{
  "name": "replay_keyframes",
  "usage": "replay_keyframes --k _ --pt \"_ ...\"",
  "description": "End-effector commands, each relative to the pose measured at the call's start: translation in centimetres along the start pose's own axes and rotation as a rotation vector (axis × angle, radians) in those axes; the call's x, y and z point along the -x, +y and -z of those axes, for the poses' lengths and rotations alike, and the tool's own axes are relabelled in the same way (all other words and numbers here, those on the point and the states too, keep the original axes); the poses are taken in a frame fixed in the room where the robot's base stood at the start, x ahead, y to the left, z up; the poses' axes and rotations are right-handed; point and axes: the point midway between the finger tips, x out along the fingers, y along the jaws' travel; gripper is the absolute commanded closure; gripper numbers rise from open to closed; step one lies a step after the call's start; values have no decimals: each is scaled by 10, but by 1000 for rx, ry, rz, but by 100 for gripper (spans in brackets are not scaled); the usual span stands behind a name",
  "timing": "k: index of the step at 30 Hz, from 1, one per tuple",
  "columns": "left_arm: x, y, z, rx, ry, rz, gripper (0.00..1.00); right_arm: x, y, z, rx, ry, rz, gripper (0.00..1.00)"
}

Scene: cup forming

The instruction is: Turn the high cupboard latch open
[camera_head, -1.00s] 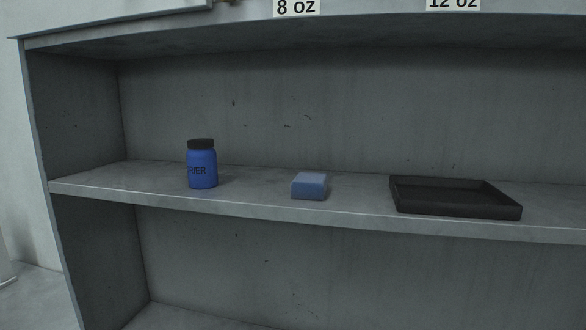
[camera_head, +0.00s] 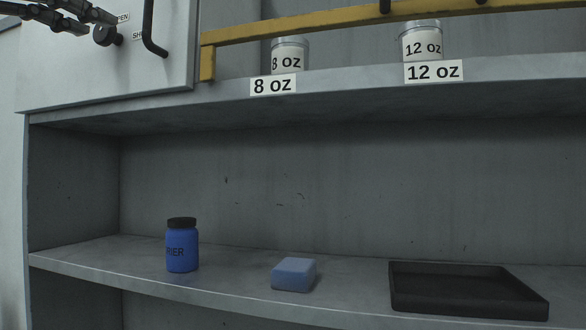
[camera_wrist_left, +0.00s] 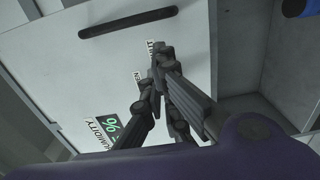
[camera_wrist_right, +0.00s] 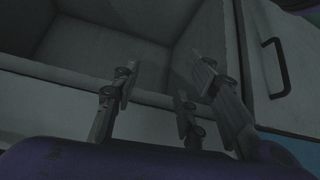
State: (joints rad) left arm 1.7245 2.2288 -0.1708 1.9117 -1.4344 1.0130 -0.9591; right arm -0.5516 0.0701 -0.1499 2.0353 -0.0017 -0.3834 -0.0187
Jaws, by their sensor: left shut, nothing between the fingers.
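The cupboard door (camera_head: 165,75) is a pale panel at the upper left of the head view, with a black bar handle (camera_head: 148,25). The dark latch knob (camera_head: 106,35) sits left of the handle, between partly hidden labels, OPEN above it and SHUT to its right. Which way the latch points I cannot tell. My left gripper (camera_head: 100,22) is shut and empty at the knob's upper left; contact is unclear. In the left wrist view its fingers (camera_wrist_left: 160,60) cover the latch area. My right gripper (camera_wrist_right: 165,68) shows only in its own wrist view, open and empty.
A shelf (camera_head: 225,285) below holds a blue jar (camera_head: 182,250), a blue sponge (camera_head: 294,274) and a black tray (camera_head: 465,290). Above, tins labelled 8 oz (camera_head: 290,55) and 12 oz (camera_head: 421,42) stand behind a yellow rail (camera_head: 330,25). A humidity sign (camera_wrist_left: 108,128) is on the panel.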

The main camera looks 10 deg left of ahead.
Motion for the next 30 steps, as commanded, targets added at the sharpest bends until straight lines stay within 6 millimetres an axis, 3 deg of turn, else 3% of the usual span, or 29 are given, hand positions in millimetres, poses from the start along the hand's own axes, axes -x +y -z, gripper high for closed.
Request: replay_keyframes --k 1,10,30 --pt "-5 3 0 -2 -1 -2 100 3 0 7 -1 9 -1 60" --pt "-32 1 0 -3 0 -1 100 4 1 9 -1 12 0 60" --pt "-36 1 3 -2 1 -3 100 3 0 8 0 12 1 60"
